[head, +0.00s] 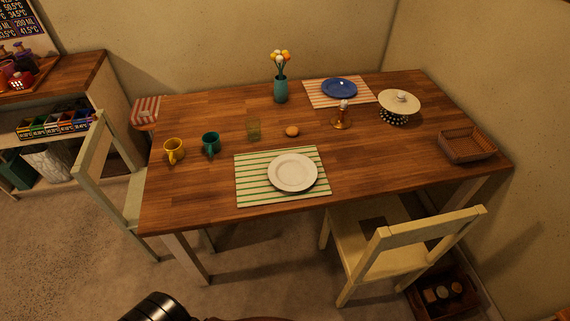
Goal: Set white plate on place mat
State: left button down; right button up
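A white plate (292,173) lies flat on a green-and-white striped place mat (248,188) at the near edge of the wooden table. The plate sits right of the mat's middle, with mat showing around it. A second mat (316,97), red-and-white striped, lies at the back of the table with a blue plate (340,88) on it. Neither of my grippers shows. Only dark parts of my own body show at the bottom edge, well short of the table.
Chairs stand at the left (95,160) and the near right (410,245).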

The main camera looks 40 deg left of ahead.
aim_at(289, 172)
jog(key=u, duration=0.45)
jog(key=i, duration=0.8)
jog(key=u, duration=0.6)
